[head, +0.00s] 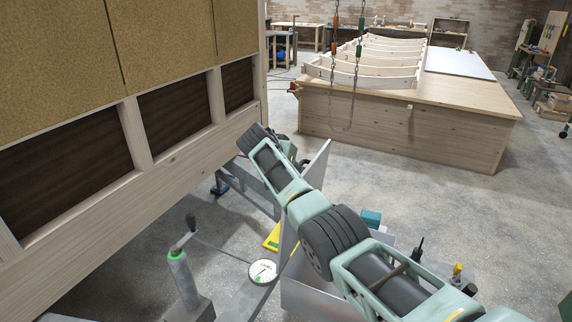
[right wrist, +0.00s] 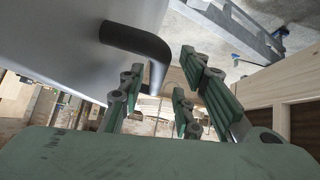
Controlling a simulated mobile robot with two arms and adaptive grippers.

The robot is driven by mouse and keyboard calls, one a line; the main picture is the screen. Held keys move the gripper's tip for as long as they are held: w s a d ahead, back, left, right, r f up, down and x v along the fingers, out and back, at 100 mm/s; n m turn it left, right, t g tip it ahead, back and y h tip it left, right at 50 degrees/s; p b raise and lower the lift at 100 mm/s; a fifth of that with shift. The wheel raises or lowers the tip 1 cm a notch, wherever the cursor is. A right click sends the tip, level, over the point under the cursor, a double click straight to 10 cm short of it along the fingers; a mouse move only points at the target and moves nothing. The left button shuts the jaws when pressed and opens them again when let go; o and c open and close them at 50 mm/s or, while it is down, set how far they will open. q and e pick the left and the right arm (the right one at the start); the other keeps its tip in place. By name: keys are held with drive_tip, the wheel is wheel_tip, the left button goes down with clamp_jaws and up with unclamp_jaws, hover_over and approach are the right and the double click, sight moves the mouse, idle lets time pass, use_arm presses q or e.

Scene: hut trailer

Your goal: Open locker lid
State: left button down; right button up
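The grey metal locker (head: 312,298) sits on the trailer's drawbar, largely covered by my right arm. A flat grey panel, apparently its lid (head: 318,166), stands steeply raised behind the arm. In the right wrist view the smooth lid (right wrist: 65,40) fills the upper left, with a bent black handle (right wrist: 137,40) on it. My right gripper (right wrist: 162,98) has its green-padded fingers spread, one on each side of the handle's lower leg. I cannot tell whether they touch it. In the head view my right gripper is mostly hidden behind its own arm. My left gripper is out of view.
The wooden hut wall (head: 155,165) rises close on the left. A large workbench (head: 410,115) with hanging chains (head: 334,70) stands behind.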

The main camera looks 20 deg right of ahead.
drive_tip(key=v, duration=1.1)
drive_tip(key=shift+s+f, duration=0.1)
